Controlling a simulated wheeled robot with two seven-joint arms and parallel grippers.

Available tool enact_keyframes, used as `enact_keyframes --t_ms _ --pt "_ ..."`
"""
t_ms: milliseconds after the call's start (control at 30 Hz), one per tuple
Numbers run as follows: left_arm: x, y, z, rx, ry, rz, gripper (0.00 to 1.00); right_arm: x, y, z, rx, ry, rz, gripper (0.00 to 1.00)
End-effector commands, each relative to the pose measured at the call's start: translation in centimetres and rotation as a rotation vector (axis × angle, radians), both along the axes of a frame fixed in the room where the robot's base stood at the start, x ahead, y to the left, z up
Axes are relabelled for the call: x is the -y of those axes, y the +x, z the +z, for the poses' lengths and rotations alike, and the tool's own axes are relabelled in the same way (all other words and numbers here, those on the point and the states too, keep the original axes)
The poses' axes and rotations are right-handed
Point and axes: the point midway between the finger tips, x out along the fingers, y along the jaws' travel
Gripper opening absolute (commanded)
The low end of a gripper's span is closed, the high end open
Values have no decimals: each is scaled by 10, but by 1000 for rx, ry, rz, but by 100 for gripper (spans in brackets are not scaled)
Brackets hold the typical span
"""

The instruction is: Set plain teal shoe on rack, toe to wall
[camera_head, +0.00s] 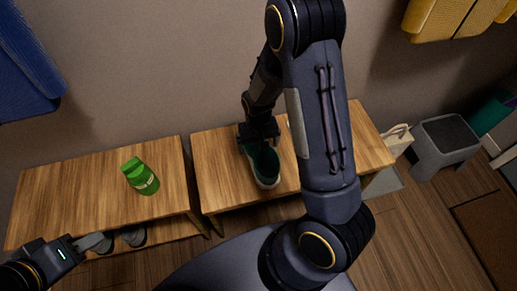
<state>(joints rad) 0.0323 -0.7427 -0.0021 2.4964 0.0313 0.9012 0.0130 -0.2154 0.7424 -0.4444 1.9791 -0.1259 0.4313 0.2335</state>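A dark teal shoe (265,172) with a pale rim is at the right wooden bench top, its long axis running roughly from the wall towards me. Its dark opening faces up and reaches towards the near end; the wall-side end is partly hidden by my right gripper. My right gripper (258,139) points down at that end. Whether its fingers are closed on the shoe, and whether the shoe touches the wood, I cannot tell. My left gripper (98,242) is at the lower left, by the left bench's front edge, its finger opening unclear.
A green bottle-like object (141,176) stands on the left bench (80,190). Grey rounded items (134,237) sit below it. The right bench (222,165) has bare wood on both sides of the shoe. A grey stool (444,142) and pale bag (397,139) stand right.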

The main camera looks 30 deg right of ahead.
Motion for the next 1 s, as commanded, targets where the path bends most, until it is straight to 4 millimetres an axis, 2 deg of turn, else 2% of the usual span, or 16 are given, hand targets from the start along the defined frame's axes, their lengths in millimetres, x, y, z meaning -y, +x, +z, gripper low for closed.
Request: enact_keyframes --t_ms 67,467,767,1000 --pt "0 0 0 0 0 0 36 0 0 0 0 0 0 84" --pt "0 0 0 0 0 0 36 0 0 1 1 0 0 33" --pt "0 0 2 0 0 0 36 0 0 3 1 0 0 33" --pt "0 0 12 0 0 0 36 1 2 14 1 0 0 33"
